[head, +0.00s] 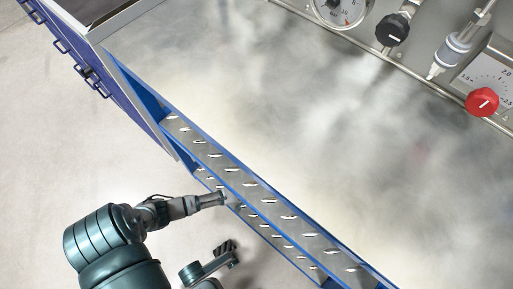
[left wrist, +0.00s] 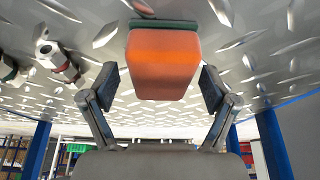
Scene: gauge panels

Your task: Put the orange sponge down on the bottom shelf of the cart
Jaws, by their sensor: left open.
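The orange sponge (left wrist: 164,62) shows in the left wrist view between the two fingers of my left gripper (left wrist: 163,88). Its green layer (left wrist: 163,24) lies against a metal tread-plate shelf (left wrist: 262,62). The fingers stand open, with gaps on both sides of the sponge. In the head view my left arm reaches from the lower left to the cart's side, and its gripper end is hidden under the upper tread plate (head: 255,190). The sponge is hidden there too. A dark-tipped grey gripper part (head: 226,249), seemingly my right gripper, shows at the bottom; its opening is unclear.
The cart has blue edge rails (head: 300,215) and blue posts (left wrist: 274,145). A grey and red fitting (left wrist: 55,52) lies against the plate, left of the sponge. A blue cabinet (head: 95,60) stands at the upper left. A panel with a red knob (head: 482,102) is at upper right.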

